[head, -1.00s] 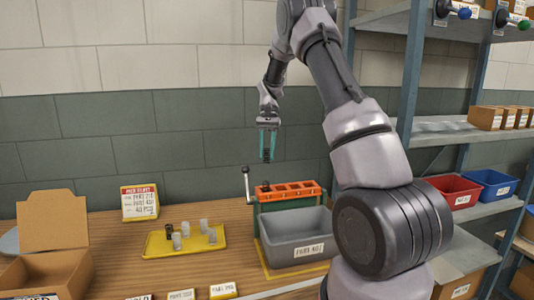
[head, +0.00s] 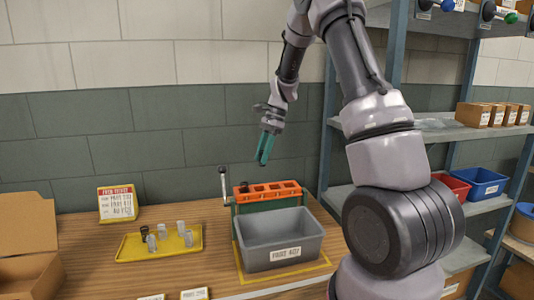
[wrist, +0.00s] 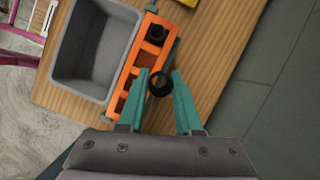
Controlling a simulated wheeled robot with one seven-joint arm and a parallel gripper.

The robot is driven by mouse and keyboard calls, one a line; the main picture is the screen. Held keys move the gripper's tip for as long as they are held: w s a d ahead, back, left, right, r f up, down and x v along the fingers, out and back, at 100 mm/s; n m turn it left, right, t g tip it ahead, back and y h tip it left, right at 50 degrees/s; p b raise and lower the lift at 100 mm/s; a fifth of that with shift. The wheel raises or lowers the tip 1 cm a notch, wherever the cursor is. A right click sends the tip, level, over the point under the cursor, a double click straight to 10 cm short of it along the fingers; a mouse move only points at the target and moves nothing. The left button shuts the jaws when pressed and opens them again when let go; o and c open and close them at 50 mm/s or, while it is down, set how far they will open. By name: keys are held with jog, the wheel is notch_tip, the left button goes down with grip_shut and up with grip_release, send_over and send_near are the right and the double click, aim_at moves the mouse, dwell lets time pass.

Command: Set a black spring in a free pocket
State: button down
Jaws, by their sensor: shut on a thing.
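My gripper (head: 264,150) is in the air above the orange pocket block (head: 268,197), tilted, and clear of it. In the wrist view, my gripper (wrist: 161,80) is shut on a black spring (wrist: 161,84), seen end-on as a dark ring between the teal fingertips. The orange block also shows in the wrist view (wrist: 135,62), with a row of square pockets. The end pocket holds a black spring (wrist: 156,33), and it is the leftmost pocket in the head view. The other pockets look empty, but my finger partly hides some in the wrist view.
A grey bin (head: 280,243) stands in front of the block. A lever with a dark knob (head: 223,172) rises at the block's left end. A yellow tray (head: 130,250) at left holds several grey springs and a dark one. A shelf upright (head: 328,130) stands at right.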

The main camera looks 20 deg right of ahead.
jog(key=shift+s+a+f+m+t, duration=0.3)
jog(key=shift+s+f+m+t, duration=0.3)
jog(key=shift+f+m, duration=0.85)
jog(key=shift+s+a+f+m+t, duration=0.35)
jog(key=shift+s+f+m+t, duration=0.25)
jog(key=shift+f+m, duration=0.85)
jog(key=shift+s+a+f+m+t, duration=0.3)
jog(key=shift+s+f+m+t, duration=0.3)
jog(key=shift+f+m, duration=0.85)
jog(key=shift+r+m, duration=0.2)
jog(key=shift+m, duration=0.05)
jog(key=c, duration=0.5)
grip_release()
jog(key=shift+s, duration=0.1)
